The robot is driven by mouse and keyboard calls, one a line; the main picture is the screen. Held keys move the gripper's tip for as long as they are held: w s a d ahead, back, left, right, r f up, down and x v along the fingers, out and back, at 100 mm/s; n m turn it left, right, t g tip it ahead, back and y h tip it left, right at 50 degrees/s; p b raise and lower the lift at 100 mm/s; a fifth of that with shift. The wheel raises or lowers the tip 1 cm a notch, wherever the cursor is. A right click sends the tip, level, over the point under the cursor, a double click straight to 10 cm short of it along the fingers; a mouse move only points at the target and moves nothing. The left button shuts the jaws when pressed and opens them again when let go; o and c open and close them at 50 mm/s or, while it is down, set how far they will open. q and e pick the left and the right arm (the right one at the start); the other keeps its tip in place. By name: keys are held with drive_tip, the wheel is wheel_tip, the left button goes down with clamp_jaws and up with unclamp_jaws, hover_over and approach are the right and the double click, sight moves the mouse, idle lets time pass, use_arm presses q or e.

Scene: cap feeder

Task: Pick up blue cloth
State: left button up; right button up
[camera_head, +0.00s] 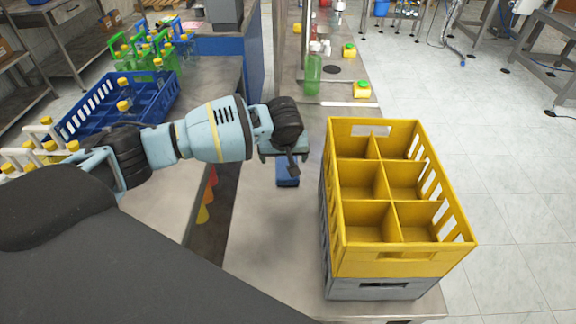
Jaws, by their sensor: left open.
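The blue cloth (287,179) is a small folded piece on the grey metal table, left of the yellow crate. My left gripper (291,166) is above the cloth and partly covers its far part. The gripper is open, but its fingers are small and partly hidden by the wrist. I cannot tell whether they touch the cloth. My right gripper is not in view.
A yellow crate (348,261) with empty compartments stands on a grey crate (384,288) close to the right of my gripper. A blue crate (142,112) with bottles is at left. A green bottle (313,72) stands behind. The table's front (265,250) is clear.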

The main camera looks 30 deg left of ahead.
use_arm(q)
drive_tip(key=shift+x, duration=1.1)
drive_tip(key=shift+w+f, duration=0.1)
drive_tip(key=x, duration=0.2)
drive_tip(key=d+b+x, duration=0.1)
drive_tip(key=x, duration=0.1)
drive_tip(key=shift+f, duration=0.25)
drive_tip(key=shift+w+a+f, duration=0.1)
drive_tip(key=shift+f, duration=0.25)
drive_tip(key=shift+r, duration=0.1)
drive_tip(key=shift+c, duration=0.7)
drive_tip(key=c, duration=0.9)
